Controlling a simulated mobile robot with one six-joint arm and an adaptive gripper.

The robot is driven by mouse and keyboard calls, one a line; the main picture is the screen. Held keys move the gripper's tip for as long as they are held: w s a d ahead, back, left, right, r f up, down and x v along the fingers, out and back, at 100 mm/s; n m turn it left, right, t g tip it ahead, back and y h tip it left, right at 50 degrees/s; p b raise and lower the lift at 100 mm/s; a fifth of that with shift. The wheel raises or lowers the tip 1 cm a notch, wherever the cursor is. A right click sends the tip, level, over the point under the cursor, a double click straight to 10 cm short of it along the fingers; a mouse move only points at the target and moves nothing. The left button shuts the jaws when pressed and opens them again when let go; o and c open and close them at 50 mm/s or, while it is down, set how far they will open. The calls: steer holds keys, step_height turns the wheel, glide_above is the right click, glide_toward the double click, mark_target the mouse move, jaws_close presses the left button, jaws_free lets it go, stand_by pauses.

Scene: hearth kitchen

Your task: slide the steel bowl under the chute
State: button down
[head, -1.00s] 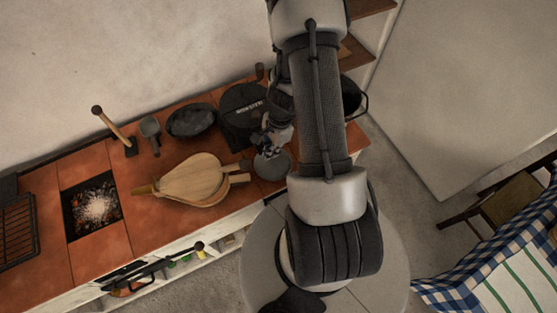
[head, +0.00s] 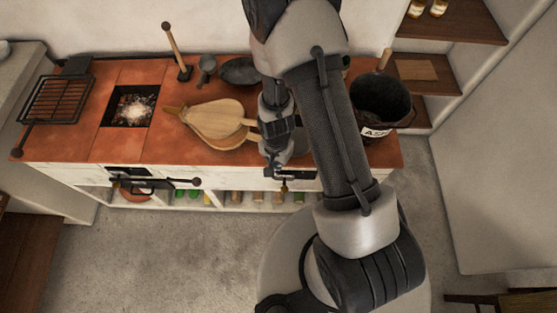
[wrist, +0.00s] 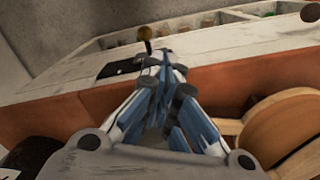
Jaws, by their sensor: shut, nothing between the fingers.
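My gripper (head: 273,165) is shut and empty, over the front edge of the red tiled counter. Its closed blue-grey fingers also show in the wrist view (wrist: 166,68), pointing toward the white counter front. A grey rounded shape (head: 300,141), perhaps the steel bowl, sits on the counter just right of my gripper, mostly hidden behind it and my arm. I cannot make the bowl out surely in the wrist view. A dark panel with a brass-coloured knob (wrist: 145,33) is on the white front near the fingertips. I cannot tell which part is the chute.
Wooden bellows (head: 218,120) lie left of my gripper. A black ash bucket (head: 382,104) stands at the right end of the counter. A black pan (head: 239,71) is at the back, and a fire opening (head: 130,106) and grill rack (head: 55,99) are left. The floor in front is clear.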

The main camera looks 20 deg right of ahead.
steer(key=shift+w+d+f+b, duration=0.85)
steer(key=shift+w+d+f, duration=0.6)
steer(key=shift+f, duration=0.25)
steer(key=shift+w+d, duration=0.75)
steer(key=shift+s+a, duration=0.1)
